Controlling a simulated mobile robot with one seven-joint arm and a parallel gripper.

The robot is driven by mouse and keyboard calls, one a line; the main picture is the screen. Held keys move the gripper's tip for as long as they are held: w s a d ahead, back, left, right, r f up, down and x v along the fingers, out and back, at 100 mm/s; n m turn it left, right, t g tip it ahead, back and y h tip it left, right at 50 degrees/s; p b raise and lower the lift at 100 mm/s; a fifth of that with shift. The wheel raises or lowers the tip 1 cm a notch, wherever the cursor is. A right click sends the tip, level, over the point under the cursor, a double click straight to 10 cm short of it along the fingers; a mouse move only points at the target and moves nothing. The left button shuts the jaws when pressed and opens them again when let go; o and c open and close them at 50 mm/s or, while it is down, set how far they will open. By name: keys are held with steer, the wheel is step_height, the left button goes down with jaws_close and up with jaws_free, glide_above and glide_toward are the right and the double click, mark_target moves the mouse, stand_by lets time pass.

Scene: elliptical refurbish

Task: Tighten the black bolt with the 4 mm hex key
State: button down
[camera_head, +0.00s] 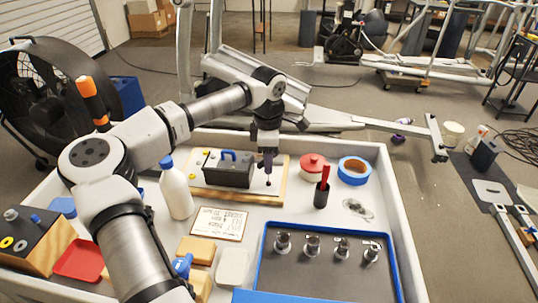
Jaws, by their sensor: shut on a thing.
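My gripper (267,158) points straight down over the right part of a pale board with a wooden edge (240,198). It is shut on a thin dark tool, which I take to be the 4 mm hex key (268,173); its size cannot be read. The tool's lower end reaches down to a small dark spot on the board, which looks like the black bolt (268,183). I cannot tell whether the tip is seated in the bolt. A dark grey block with a blue handle (228,170) stands on the board just left of my gripper.
A white bottle (176,192) stands left of the board. A red-lidded pot (312,165), blue tape roll (355,170) and black cup with a red-handled item (321,195) stand to the right. A blue-rimmed tray (330,278) holds several metal sockets in front.

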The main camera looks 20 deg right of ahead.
steer(key=m, duration=0.4)
steer(key=shift+s+r+m, duration=0.1)
steer(key=shift+m, duration=0.2)
steer(key=shift+r+p, duration=0.3)
steer(key=shift+r, duration=0.05)
steer(key=shift+r+p, duration=0.6)
steer(key=shift+r, duration=0.45)
steer(key=shift+r, duration=0.1)
steer(key=shift+r+p, duration=1.9)
steer(key=shift+r, duration=1.05)
